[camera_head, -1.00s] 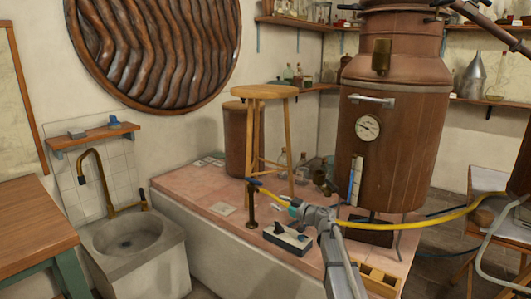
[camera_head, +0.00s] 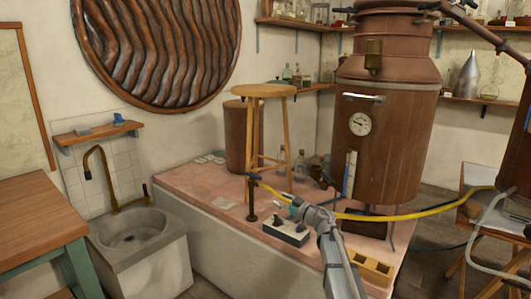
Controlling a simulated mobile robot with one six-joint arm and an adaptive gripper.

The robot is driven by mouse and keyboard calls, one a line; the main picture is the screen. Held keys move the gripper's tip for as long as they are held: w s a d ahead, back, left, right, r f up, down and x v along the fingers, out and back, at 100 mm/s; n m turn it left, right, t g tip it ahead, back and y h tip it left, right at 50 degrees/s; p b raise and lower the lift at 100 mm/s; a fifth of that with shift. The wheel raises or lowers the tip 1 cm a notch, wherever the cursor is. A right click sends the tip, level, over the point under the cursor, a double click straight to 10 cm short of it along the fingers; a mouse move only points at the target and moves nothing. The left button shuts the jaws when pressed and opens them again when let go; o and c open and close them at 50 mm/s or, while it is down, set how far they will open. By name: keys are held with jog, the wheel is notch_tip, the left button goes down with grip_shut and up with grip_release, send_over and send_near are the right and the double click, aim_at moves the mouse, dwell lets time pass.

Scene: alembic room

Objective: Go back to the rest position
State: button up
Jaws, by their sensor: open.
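My gripper (camera_head: 294,211) shows at the end of my grey arm, which rises from the bottom edge right of centre. It is over the pink tiled platform (camera_head: 190,182), just above a black-and-white box (camera_head: 285,232). The gripper is small in the picture, with its jaws open, and I see nothing held in it. Whether it touches the box I cannot tell.
A wooden stool (camera_head: 262,93) and a copper still (camera_head: 388,140) stand on the platform. A yellow hose (camera_head: 430,211) runs behind my arm. A dark post (camera_head: 251,200) is left of the gripper. A stone sink (camera_head: 140,240) and wooden table (camera_head: 35,215) are at left.

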jog(key=s+d+m+t+h, duration=0.2)
jog(key=d+m+t+h, duration=0.4)
jog(key=d+m+h, duration=0.45)
jog(key=s+d+f+m+g+h, duration=0.4)
jog(key=s+d+f+g+h, duration=0.2)
jog(key=s+d+f+h, duration=0.15)
jog(key=s+a+f+n+g+y, duration=0.15)
jog(key=s+f+g, duration=0.25)
jog(key=s, duration=0.5)
jog(key=s+a+f+g+y, duration=0.25)
jog(key=s+f+g, duration=0.2)
jog(key=s, duration=0.45)
jog(key=s+a+f+n+g+y, duration=0.1)
jog(key=s+a+f+g, duration=0.25)
jog(key=s, duration=0.55)
notch_tip(320, 180, up, 28)
jog(key=p, duration=2.7)
jog(key=shift+d+f+g+h+p, duration=0.15)
jog(key=shift+d+g+h+p, duration=0.15)
jog(key=shift+p, duration=0.05)
